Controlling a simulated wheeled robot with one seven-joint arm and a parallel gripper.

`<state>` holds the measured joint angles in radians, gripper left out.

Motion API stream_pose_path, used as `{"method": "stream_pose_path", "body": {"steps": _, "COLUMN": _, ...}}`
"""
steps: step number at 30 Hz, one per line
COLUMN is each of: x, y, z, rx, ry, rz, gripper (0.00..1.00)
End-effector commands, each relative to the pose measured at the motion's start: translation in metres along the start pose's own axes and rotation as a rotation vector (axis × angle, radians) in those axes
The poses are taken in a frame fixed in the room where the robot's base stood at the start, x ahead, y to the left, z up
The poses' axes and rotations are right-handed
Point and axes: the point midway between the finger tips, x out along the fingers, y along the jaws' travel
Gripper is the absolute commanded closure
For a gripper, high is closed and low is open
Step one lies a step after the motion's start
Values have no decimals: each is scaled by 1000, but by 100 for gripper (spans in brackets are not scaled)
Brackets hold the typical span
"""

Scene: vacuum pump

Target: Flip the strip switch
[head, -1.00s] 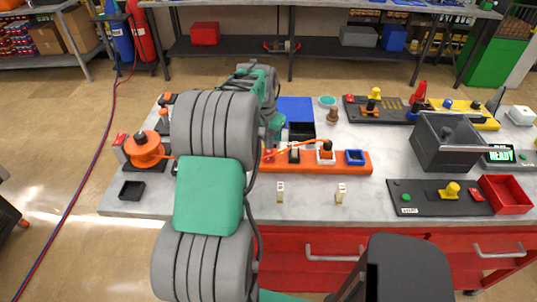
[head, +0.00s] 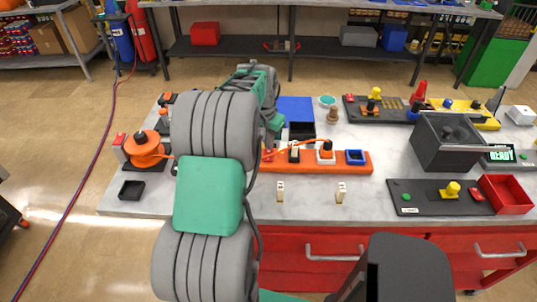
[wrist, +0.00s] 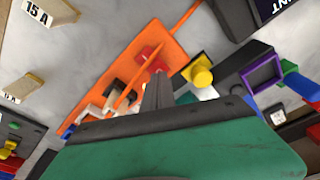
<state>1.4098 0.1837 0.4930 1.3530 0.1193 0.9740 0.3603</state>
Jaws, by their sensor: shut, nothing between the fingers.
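The orange power strip (head: 340,168) lies on the grey worktop, with its left part hidden behind my arm in the head view. It also shows in the wrist view (wrist: 172,48), running diagonally. Its red switch (wrist: 150,57) sits near the strip's upper end there. My gripper (wrist: 158,78) is shut and empty, its fingertips pointing at the strip just below the red switch. I cannot tell whether they touch it or which way the switch is tipped. In the head view my arm hides the gripper.
An orange cord (head: 306,144) crosses over the strip, and plugs stand in its sockets. An orange cord reel (head: 146,150) is at left. Two small cream tags (head: 341,192) stand in front. A dark grey bin (head: 443,142) stands at right. The front middle worktop is mostly clear.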

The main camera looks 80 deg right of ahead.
Motion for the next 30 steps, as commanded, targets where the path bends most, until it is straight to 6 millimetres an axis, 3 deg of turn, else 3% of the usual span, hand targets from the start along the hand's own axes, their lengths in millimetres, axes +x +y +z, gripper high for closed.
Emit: {"method": "stream_pose_path", "body": {"steps": 30, "x": 14, "y": 0, "z": 3, "rx": 0, "ry": -1, "rz": 1, "gripper": 100}}
